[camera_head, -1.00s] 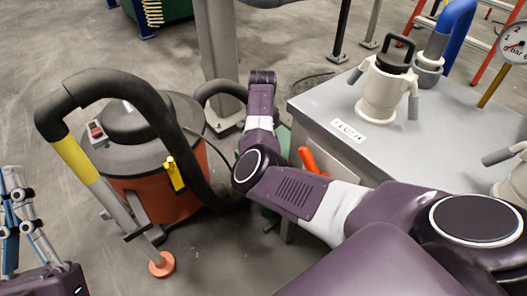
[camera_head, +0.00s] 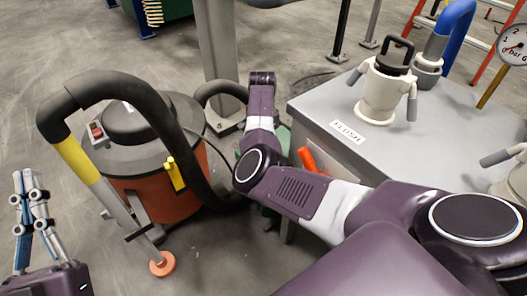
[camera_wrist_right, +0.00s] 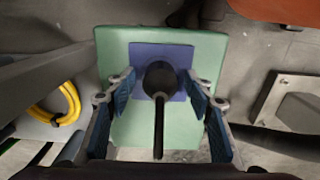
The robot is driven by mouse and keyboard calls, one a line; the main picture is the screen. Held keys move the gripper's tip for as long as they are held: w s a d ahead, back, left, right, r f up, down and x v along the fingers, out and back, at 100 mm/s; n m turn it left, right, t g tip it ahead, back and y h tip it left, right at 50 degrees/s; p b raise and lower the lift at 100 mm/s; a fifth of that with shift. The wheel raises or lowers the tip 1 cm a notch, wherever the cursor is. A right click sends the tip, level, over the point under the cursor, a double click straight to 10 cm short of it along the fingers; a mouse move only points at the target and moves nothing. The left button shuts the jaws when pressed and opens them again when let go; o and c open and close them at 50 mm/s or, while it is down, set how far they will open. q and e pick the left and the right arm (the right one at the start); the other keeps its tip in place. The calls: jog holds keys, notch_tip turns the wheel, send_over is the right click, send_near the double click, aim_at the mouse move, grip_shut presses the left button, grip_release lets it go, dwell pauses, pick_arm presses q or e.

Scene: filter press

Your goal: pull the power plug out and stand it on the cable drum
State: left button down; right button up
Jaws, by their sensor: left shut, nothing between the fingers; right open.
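In the right wrist view a dark round plug (camera_wrist_right: 159,77) with a black cable sits in front of a blue-violet panel on a green box (camera_wrist_right: 212,50). My right gripper (camera_wrist_right: 160,84) is open, with one finger on each side of the plug. I cannot tell whether either finger touches it. In the head view my right arm hides the plug and this gripper; a bit of the green box (camera_head: 283,138) shows behind the arm. My left gripper (camera_head: 27,176) is shut and empty at the lower left. I cannot make out the cable drum for certain.
A vacuum cleaner (camera_head: 150,195) with a thick black hose stands between my arms. A grey cabinet (camera_head: 440,130) with a white vessel (camera_head: 383,90) is at the right. An orange handle (camera_head: 308,158) sticks out beside my right arm. A yellow cable coil (camera_wrist_right: 70,103) shows at left.

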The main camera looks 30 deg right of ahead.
pick_arm(q)
jog(key=shift+w+f+g, duration=0.6)
jog(key=shift+f, duration=0.25)
pick_arm(e)
grip_shut()
dwell(0.3)
